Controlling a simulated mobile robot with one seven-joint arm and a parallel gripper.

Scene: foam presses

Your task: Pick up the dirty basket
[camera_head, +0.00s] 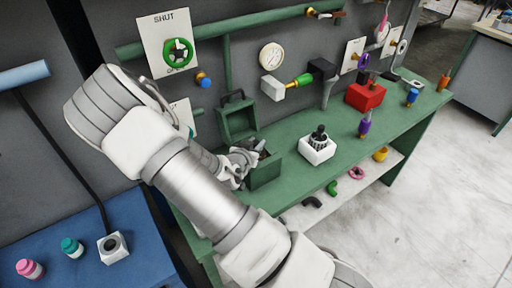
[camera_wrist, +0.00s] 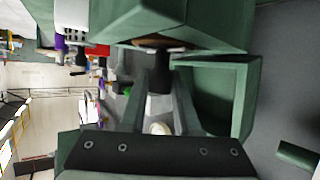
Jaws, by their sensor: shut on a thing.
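My gripper (camera_head: 252,152) is at the green box (camera_head: 265,172) on the bench. In the wrist view, the two fingers of my gripper (camera_wrist: 161,88) are closed on a dark stem (camera_wrist: 159,76). I take it to be the handle of the dirty basket. A brownish rim (camera_wrist: 150,44) shows at the mouth of the green box (camera_wrist: 185,20), just beyond the stem. The box walls hide the rest of the basket. I cannot tell how far it sits inside. A similar black-knobbed basket (camera_head: 320,133) stands in a white holder (camera_head: 317,150) to the right.
An open green frame (camera_head: 238,118) stands behind the box, close to my gripper; it also shows in the wrist view (camera_wrist: 240,120). A red block (camera_head: 365,96) and colored fittings stand further right. Pipes and a gauge (camera_head: 271,56) are on the wall. The bench front is partly clear.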

